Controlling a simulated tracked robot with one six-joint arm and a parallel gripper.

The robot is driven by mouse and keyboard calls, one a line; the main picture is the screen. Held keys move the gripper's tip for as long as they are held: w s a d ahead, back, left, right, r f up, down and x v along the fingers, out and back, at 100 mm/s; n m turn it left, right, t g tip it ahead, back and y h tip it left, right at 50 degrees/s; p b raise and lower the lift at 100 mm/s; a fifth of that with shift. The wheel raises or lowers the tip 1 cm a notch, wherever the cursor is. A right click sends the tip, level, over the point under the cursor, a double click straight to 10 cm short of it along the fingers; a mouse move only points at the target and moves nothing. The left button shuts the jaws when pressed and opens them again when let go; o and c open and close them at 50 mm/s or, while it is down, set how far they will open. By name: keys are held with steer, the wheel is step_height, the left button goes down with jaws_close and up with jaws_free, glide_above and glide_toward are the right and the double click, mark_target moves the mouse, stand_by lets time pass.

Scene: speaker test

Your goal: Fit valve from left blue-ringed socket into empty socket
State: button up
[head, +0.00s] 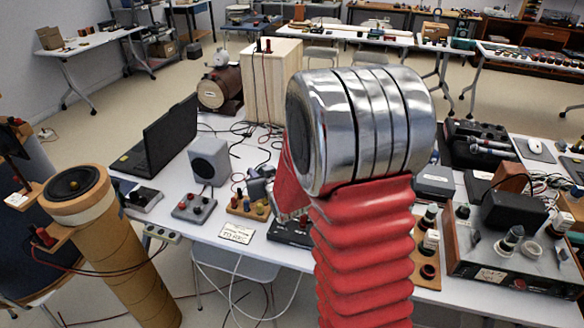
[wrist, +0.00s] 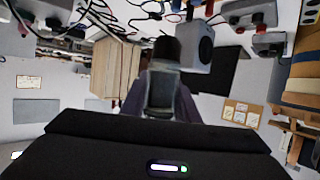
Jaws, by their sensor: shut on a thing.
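In the wrist view my gripper (wrist: 163,84) is shut on a valve (wrist: 167,52), which has a dark round end and a greyish body between the jaws. The valve is held up, apart from any socket. In the head view my arm hides most of the gripper, and I cannot make out the held valve. The amplifier (head: 487,272) at the right has standing valves (head: 511,238) and a pale ring, seemingly an empty socket (head: 531,248). A small wooden board (head: 420,285) left of it carries several dark-based parts. No blue ring can be made out.
A laptop (head: 160,135), a grey speaker box (head: 209,161) and small terminal boxes (head: 193,207) stand on the white table. A cardboard tube with a speaker (head: 130,250) is at the left. Black cases (head: 475,145) and cables crowd the right. A tall wooden box (head: 270,80) stands behind.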

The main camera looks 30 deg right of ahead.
steer(key=s+a+r+n+y, duration=0.1)
steer(key=a+y, duration=0.1)
steer(key=a, duration=1.3)
steer(key=shift+n, duration=0.4)
steer(key=shift+s, duration=0.15)
